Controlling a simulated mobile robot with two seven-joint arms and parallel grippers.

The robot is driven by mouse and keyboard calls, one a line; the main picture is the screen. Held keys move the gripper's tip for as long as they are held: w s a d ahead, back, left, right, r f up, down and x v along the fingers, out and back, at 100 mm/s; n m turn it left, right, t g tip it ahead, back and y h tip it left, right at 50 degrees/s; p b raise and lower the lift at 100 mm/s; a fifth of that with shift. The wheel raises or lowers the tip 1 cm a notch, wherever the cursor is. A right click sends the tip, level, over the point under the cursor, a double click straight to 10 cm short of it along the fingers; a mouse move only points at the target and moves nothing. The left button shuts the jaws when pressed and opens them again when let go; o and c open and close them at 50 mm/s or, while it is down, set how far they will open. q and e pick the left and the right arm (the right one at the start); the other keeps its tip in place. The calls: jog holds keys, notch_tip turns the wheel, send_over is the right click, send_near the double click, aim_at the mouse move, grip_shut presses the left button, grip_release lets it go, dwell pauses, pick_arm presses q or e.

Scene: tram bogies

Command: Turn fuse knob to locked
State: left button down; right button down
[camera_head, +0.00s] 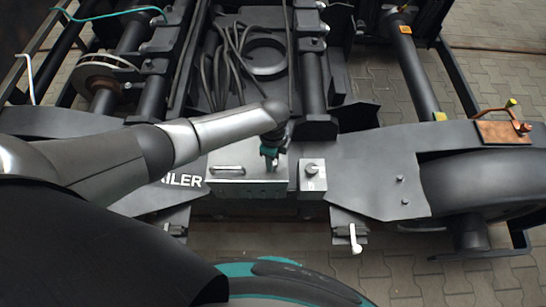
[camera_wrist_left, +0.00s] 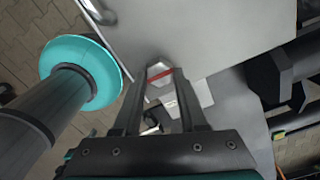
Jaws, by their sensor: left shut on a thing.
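My left gripper (camera_head: 270,160) reaches down to the right part of the top of a grey metal box. In the left wrist view my left gripper (camera_wrist_left: 160,78) has its fingertips closed on a small light-metal knob (camera_wrist_left: 160,67) with a red line across it. The fingers hide part of the knob, and any lock marking cannot be read. In the head view the gripper hides this knob. The grey box (camera_head: 245,186) also carries a bar handle (camera_head: 228,169) to the left of the gripper. My right gripper is not in view.
A smaller box (camera_head: 313,187) with a round knob (camera_head: 312,169) stands close right of the gripper. Black cables (camera_head: 228,65) lie behind. A white-tipped lever (camera_head: 355,240) hangs at the front right. A copper-coloured plate (camera_head: 500,132) sits far right.

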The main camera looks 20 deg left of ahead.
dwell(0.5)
pick_arm(q)
jog(key=shift+c, duration=2.3)
grip_release()
notch_tip(320, 180, up, 15)
jog(key=p, duration=0.5)
jog(key=shift+r, duration=0.15)
